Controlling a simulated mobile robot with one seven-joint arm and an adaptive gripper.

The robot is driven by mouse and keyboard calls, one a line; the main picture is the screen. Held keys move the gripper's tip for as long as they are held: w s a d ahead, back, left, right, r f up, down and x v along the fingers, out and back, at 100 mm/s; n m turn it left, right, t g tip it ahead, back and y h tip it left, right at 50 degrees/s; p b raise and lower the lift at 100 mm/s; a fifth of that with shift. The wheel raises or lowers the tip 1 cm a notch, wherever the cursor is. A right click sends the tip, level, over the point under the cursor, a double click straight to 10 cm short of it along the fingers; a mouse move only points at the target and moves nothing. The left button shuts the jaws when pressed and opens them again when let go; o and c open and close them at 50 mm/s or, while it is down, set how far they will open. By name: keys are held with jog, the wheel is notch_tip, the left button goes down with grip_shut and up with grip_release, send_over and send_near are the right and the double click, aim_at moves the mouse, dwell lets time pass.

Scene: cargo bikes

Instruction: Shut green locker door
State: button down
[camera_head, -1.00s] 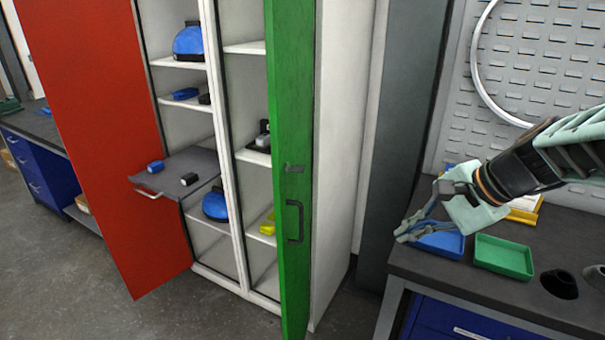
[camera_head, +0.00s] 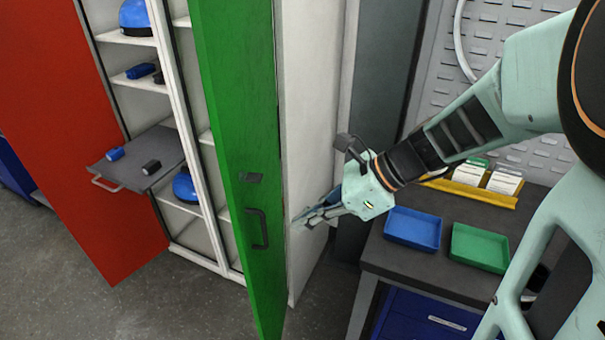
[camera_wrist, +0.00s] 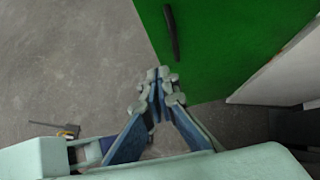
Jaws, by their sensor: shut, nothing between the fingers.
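The green locker door (camera_head: 237,130) stands open in the head view, jutting toward me from the white locker. Its dark handle (camera_head: 260,229) is on the face turned toward me. My gripper (camera_head: 299,222) is shut and empty, a little to the right of the door, in front of the locker's white side wall (camera_head: 309,150). In the wrist view, the shut fingertips (camera_wrist: 157,80) appear over the lower left edge of the green door (camera_wrist: 225,40), with the handle (camera_wrist: 172,32) above them. I cannot tell whether the fingertips touch the door.
The red door (camera_head: 70,130) stands open at the left. A pulled-out grey shelf (camera_head: 135,170) holds small items. At the right, a workbench (camera_head: 400,262) carries a blue tray (camera_head: 412,229) and a green tray (camera_head: 480,248). Grey floor (camera_head: 190,300) is clear in front of the locker.

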aim_at(246, 241)
jog(key=x, duration=0.3)
jog(key=a+r+x, duration=0.1)
jog(key=x, duration=0.6)
jog(key=shift+a+r, duration=0.2)
jog(key=shift+a, duration=0.1)
jog(key=shift+w+a, duration=0.1)
jog(key=shift+a, duration=0.4)
jog(key=shift+a, duration=0.1)
